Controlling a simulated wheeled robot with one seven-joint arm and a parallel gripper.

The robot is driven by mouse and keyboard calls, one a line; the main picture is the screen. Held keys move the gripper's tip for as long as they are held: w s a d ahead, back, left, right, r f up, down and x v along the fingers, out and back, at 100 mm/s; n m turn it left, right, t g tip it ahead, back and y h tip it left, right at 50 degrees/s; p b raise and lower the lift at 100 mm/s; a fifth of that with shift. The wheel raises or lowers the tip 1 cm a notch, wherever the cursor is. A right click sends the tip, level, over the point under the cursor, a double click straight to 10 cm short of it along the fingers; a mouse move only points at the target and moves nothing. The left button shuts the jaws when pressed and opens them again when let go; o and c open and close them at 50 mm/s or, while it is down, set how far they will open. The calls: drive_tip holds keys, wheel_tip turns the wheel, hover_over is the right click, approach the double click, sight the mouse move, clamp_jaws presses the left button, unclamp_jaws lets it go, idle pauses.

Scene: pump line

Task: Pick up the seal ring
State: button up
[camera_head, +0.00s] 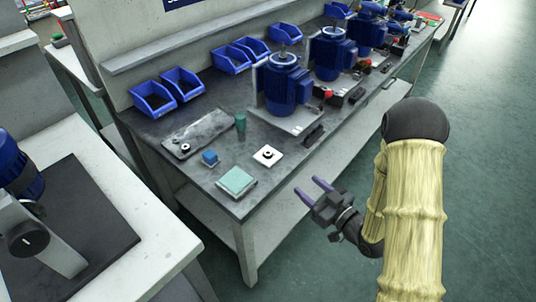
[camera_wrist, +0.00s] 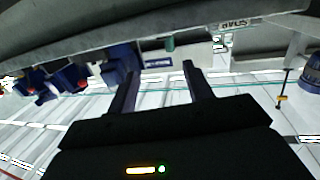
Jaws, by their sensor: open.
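A small dark ring (camera_head: 268,155) lies on a white square plate on the dark workbench top, near its front edge; it looks like the seal ring. My gripper (camera_head: 312,188) is open and empty, with two purple fingers apart. It is in front of the bench's front edge, to the right of and nearer than the white plate, touching nothing. In the wrist view the open fingers (camera_wrist: 162,70) point towards the bench and the wall, and I cannot make out the ring there.
A blue block (camera_head: 210,158), a teal pad (camera_head: 237,181), a green cylinder (camera_head: 240,122) and a grey tray (camera_head: 197,134) with small parts stand close to the plate. A blue pump motor (camera_head: 284,82) stands behind it. Blue bins (camera_head: 154,99) line the back. Another bench (camera_head: 150,215) is at left.

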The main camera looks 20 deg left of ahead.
approach(271, 155)
drive_tip(key=x, duration=0.4)
drive_tip(key=shift+w+d+f, duration=0.1)
drive_tip(key=shift+w+d, duration=0.05)
drive_tip(key=shift+s+x, duration=0.2)
drive_tip(key=shift+x, duration=2.35)
drive_tip(key=c, duration=1)
